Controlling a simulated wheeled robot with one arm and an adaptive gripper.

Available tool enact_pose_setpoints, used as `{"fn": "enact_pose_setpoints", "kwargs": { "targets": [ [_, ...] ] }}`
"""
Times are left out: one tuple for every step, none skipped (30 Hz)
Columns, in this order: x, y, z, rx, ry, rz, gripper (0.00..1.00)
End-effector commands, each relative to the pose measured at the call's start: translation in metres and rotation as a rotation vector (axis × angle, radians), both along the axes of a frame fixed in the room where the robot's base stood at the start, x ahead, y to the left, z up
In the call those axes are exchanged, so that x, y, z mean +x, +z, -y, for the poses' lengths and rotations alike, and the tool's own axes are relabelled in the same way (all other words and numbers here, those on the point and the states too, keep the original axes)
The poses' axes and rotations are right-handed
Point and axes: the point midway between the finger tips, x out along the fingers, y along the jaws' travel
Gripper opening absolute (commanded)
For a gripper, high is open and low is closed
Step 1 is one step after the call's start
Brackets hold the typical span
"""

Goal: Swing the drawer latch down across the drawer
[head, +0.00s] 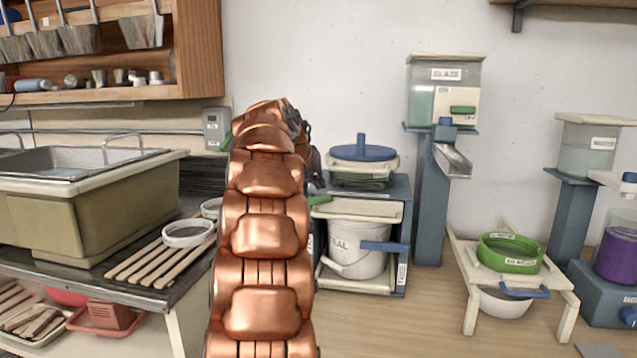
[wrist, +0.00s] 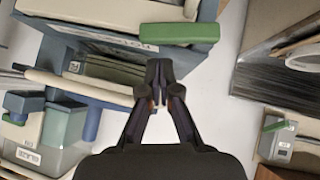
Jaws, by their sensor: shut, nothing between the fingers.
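The blue-grey cabinet (head: 398,195) stands on the counter against the wall, with a cream drawer front (head: 357,209) above an open bay. A green bar, seemingly the drawer latch (head: 319,200), sticks out at the drawer's upper left. In the wrist view the green latch (wrist: 180,33) lies along the cabinet's edge, above the fingertips in the picture. My gripper (wrist: 158,72) is shut and empty, apart from the latch, with a small gap between them. In the head view my copper arm hides the gripper and part of the cabinet's left side.
A blue-knobbed lid (head: 362,152) tops the cabinet. A glaze tank (head: 443,92) on a post stands to the right. A sink (head: 85,200) and slatted rack (head: 160,255) are left.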

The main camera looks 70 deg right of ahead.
Motion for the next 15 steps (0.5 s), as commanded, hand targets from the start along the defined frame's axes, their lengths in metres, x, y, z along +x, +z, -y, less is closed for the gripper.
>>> {"fn": "enact_pose_setpoints", "kwargs": {
  "targets": [
    [0.000, 0.000, 0.000, 0.000, 0.000, 0.000, 0.00],
    [0.000, 0.000, 0.000, 0.000, 0.000, 0.000, 0.00],
    [0.000, 0.001, 0.000, 0.000, 0.000, 0.000, 0.00],
    [0.001, 0.002, 0.000, 0.000, 0.000, 0.000, 0.00],
    [0.001, 0.004, 0.000, -0.001, 0.000, 0.000, 0.00],
    [0.002, 0.007, 0.000, -0.001, 0.002, 0.000, 0.00],
    [0.002, 0.010, 0.000, -0.001, 0.002, 0.000, 0.00],
    [0.003, 0.013, 0.000, -0.002, 0.002, 0.000, 0.00],
    [0.005, 0.019, -0.001, 0.000, 0.003, 0.000, 0.00],
    [0.006, 0.023, -0.001, 0.000, 0.004, -0.001, 0.00],
    [0.007, 0.028, -0.001, 0.001, 0.004, 0.000, 0.00],
    [0.008, 0.034, -0.002, 0.001, 0.005, -0.001, 0.00],
    [0.009, 0.040, -0.002, 0.001, 0.004, 0.000, 0.00],
    [0.011, 0.045, -0.002, 0.000, 0.004, 0.000, 0.00],
    [0.012, 0.047, -0.007, -0.003, 0.005, 0.002, 0.00]
  ]
}}
